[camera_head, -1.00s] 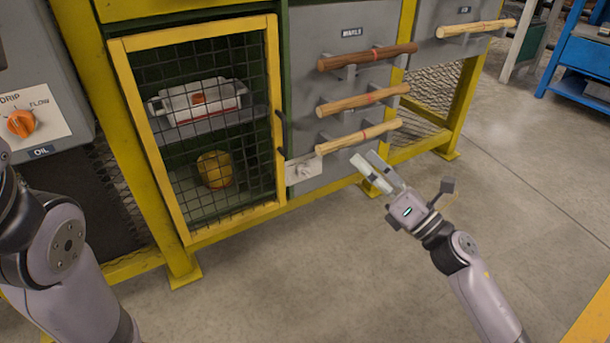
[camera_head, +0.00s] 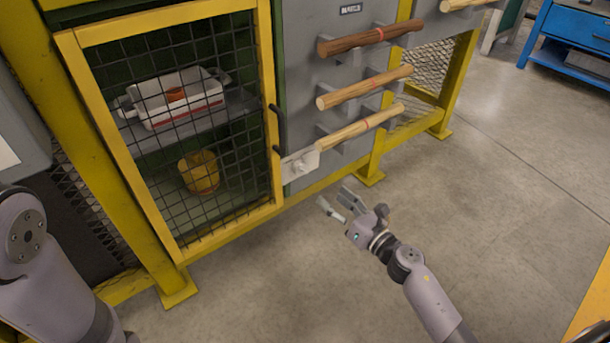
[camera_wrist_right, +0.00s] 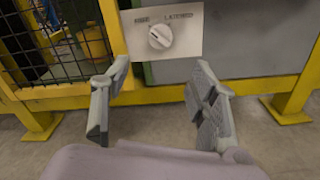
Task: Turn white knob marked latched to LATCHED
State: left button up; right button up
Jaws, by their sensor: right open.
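The white knob (camera_head: 299,167) sits on a pale plate (camera_head: 288,169) at the lower right of the mesh cage door. In the right wrist view the knob (camera_wrist_right: 160,36) is round with a raised grip bar, tilted toward the upper left. Lettering flanks it; the right-hand word looks like LATCHED, the left-hand one is too blurred to read surely. My right gripper (camera_head: 333,197) is open and empty, below and right of the knob, apart from it. In the wrist view its fingers (camera_wrist_right: 160,78) stand either side, below the plate. My left gripper is out of view.
The yellow-framed mesh door (camera_head: 268,100) has dark handles beside the knob. Wooden bars (camera_head: 360,128) on brackets jut out above and right of my right gripper. A yellow post foot (camera_head: 370,177) stands nearby. The floor (camera_head: 500,200) to the right is clear.

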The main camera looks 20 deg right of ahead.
aim_at(301, 169)
jog(key=b+x, duration=0.2)
jog(key=x, duration=1)
jog(key=c, duration=1.2)
jog(key=shift+o, duration=0.2)
